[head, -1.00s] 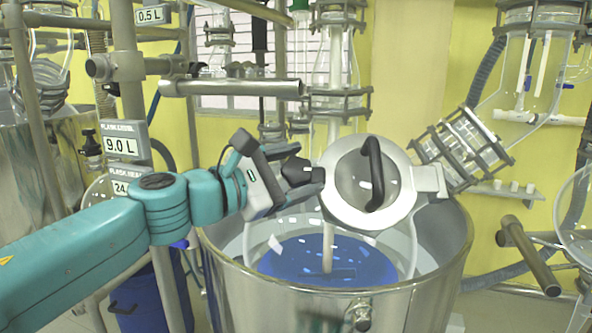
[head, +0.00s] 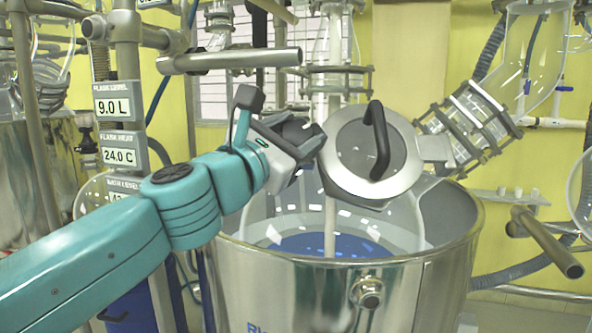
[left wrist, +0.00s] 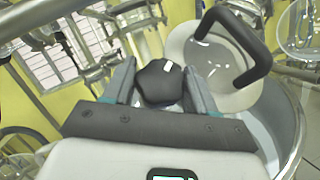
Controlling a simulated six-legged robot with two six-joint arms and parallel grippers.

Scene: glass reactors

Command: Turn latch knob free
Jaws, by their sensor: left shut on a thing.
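The latch knob (left wrist: 160,82) is a black, faceted knob at the left edge of the round steel lid (head: 345,184). It sits between the two fingers of my left gripper (left wrist: 161,88) in the left wrist view. My left gripper (head: 303,140) is shut on the knob, and its grey fingers partly cover it in the head view. The lid has a round glass window and a black curved handle (head: 378,140), which also shows at the upper right in the left wrist view (left wrist: 252,50). My right gripper is not in view.
The lid stands tilted up over a large steel vessel (head: 330,290) with blue liquid inside. A clamped glass pipe joint (head: 468,125) is right of the lid. Steel pipes (head: 230,61) and label plates (head: 118,106) stand behind my left arm.

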